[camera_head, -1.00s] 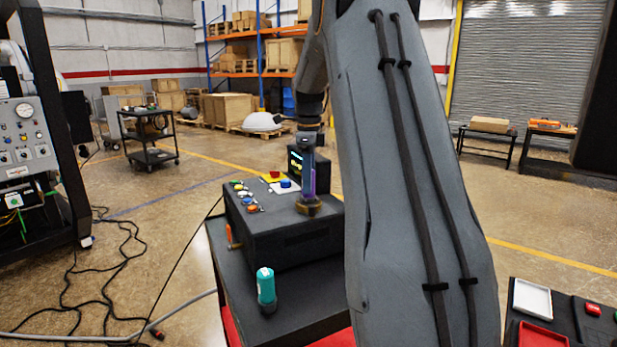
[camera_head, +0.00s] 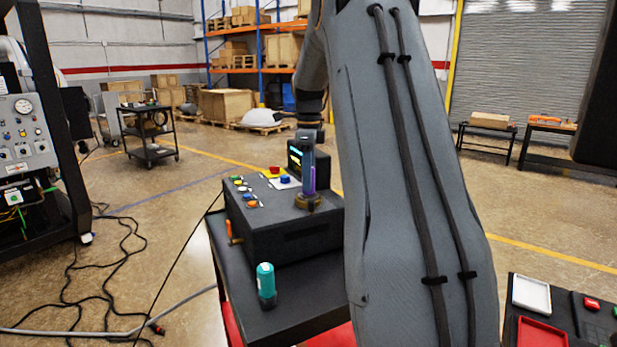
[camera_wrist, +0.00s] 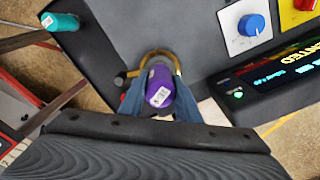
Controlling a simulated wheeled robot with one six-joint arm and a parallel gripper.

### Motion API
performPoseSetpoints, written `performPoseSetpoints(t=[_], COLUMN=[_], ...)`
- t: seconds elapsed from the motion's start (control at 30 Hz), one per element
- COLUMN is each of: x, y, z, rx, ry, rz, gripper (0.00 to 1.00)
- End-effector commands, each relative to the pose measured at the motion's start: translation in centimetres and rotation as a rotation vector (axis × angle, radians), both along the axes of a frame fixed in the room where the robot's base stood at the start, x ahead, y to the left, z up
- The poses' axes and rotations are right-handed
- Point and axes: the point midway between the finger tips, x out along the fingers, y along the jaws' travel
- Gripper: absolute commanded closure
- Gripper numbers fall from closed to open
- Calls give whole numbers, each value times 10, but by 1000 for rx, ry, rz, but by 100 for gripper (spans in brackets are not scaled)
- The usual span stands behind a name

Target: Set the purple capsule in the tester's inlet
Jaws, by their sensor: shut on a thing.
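The purple capsule (camera_wrist: 160,86) is between the fingers of my gripper (camera_wrist: 153,92), which is shut on it. In the wrist view its round end faces the camera, with a white label on it. The tester (camera_head: 290,240) is a dark box on a dark table. Its inlet is a brass ring (camera_wrist: 150,56) near the box's front edge. In the head view my gripper (camera_head: 309,178) is upright right over the inlet (camera_head: 307,203), and a strip of purple shows between the fingers. The capsule's lower end is hidden, so I cannot tell whether it is inside the ring.
A teal capsule (camera_head: 266,282) stands on the table in front of the tester. The tester's top carries coloured buttons, a blue knob (camera_wrist: 251,25) and a lit display (camera_wrist: 282,72). White and red trays (camera_head: 531,295) lie at right. Cables cross the floor at left.

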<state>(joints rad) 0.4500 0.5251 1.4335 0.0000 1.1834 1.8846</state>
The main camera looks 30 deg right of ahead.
Motion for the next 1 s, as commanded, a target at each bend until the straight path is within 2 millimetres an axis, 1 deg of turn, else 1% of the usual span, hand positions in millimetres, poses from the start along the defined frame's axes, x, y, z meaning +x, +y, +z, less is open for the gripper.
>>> performPoseSetpoints(t=[0.07, 0.1, 0.17, 0.2, 0.47, 0.57, 0.67, 0.9, 1.0], x=[0, 0, 0, 0, 0, 1, 2, 1, 1], y=[0, 0, 0, 0, 0, 0, -1, 0, 0], z=[0, 0, 0, 0, -1, 3, 14, 52, 65], rx=[-1, -1, -1, -1, 0, -1, -2, -1, -1], ry=[-1, -1, -1, -1, 0, -2, -4, -3, -3], rz=[0, 0, 0, 0, 0, 0, 0, 0, 0], gripper=[100, 65, 55, 48, 48, 48, 48, 48, 48])
